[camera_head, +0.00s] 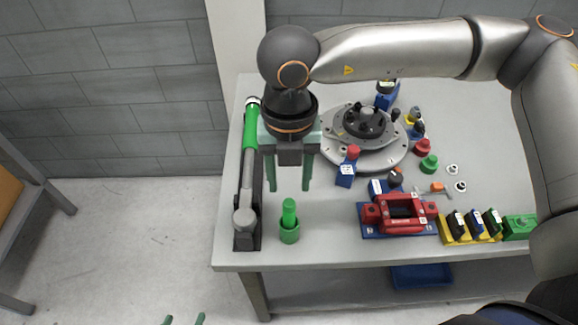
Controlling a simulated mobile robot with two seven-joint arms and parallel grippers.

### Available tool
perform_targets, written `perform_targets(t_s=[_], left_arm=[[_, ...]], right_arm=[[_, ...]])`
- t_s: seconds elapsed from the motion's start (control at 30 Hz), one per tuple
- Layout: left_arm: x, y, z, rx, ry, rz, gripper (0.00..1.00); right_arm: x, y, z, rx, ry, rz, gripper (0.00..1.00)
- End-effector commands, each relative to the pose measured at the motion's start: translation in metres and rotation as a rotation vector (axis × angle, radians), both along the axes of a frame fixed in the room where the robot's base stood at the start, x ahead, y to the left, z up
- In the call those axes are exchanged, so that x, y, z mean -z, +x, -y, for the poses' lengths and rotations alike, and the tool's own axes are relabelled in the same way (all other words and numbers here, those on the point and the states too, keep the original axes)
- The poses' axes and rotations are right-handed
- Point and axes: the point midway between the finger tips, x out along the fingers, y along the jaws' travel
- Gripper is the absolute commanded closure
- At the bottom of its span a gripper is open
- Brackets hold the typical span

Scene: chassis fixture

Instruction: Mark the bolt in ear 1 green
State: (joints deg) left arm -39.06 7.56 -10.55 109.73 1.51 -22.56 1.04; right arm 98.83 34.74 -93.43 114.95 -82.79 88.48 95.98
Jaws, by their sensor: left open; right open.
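A green marker-like cylinder (289,208) stands upright in a green cup (289,236) near the table's front edge. My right gripper (290,188), its arm coming in from the right, is open and points down, behind and above the cylinder, with nothing between its fingers. My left gripper (184,320) shows only its fingertips at the bottom edge; it is open and empty, away from the table. The round grey chassis fixture (388,158) with a dark hub (364,120) stands at the back. Its ear numbers and the bolt in ear 1 are too small to tell.
A green-handled wrench (250,130) lies on a dark stand at the left. A red-capped blue block (346,176), a red clamp on a blue base (400,215) and a yellow rack (455,235) stand at the right. A blue bin (420,276) is below.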

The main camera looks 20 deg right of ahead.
Motion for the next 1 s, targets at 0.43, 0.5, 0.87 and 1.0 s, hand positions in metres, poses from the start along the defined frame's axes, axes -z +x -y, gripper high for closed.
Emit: perform_targets(t_s=[0.43,0.5,0.87,1.0], left_arm=[[0.043,0.0,0.0,-0.001,-0.001,0.0,0.19],[0.053,0.0,0.0,0.0,0.0,-0.002,0.19],[0.067,0.001,0.0,-0.001,0.001,0.0,0.19],[0.066,0.001,0.0,-0.001,0.001,0.0,0.19]], right_arm=[[0.069,0.0,0.0,-0.001,0.001,-0.001,0.49],[0.077,0.0,0.0,-0.001,0.002,-0.001,0.49],[0.086,0.0,0.0,0.0,0.001,-0.001,0.49],[0.086,0.0,0.0,0.0,0.001,-0.001,0.49]])
